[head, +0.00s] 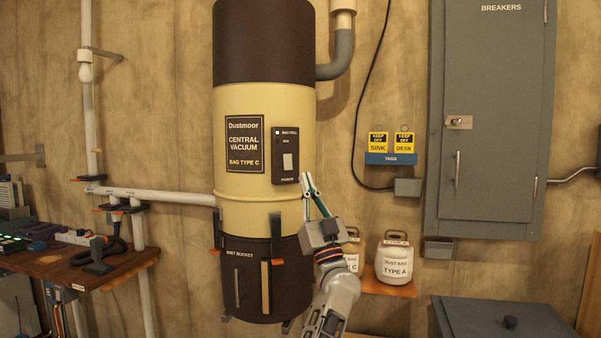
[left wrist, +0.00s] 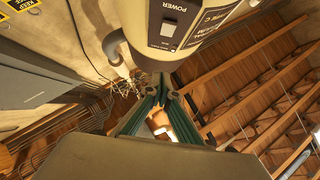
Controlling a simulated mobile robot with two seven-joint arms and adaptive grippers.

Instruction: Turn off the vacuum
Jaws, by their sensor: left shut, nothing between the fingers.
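The central vacuum (head: 230,188) is a tall cream and brown cylinder on the wall. Its dark control panel (head: 285,177) carries BAG FULL, RUN and POWER labels and a pale POWER switch (head: 288,162). A small pale lamp shows beside BAG FULL; the RUN lamp looks dark. In the left wrist view the switch (left wrist: 168,29) is near the top. My left gripper (head: 306,177) is shut and empty, its fingertips pointing up just right of the panel's lower part, apart from the switch in the picture. The fingertips also show in the left wrist view (left wrist: 164,92). My right gripper is out of view.
A grey breaker cabinet (head: 490,120) and yellow tags (head: 390,142) are on the wall to the right. Dust bag jugs (head: 394,262) stand on a small shelf below. A cluttered wooden bench (head: 75,275) is at left. A pipe (head: 160,196) joins the vacuum's left side.

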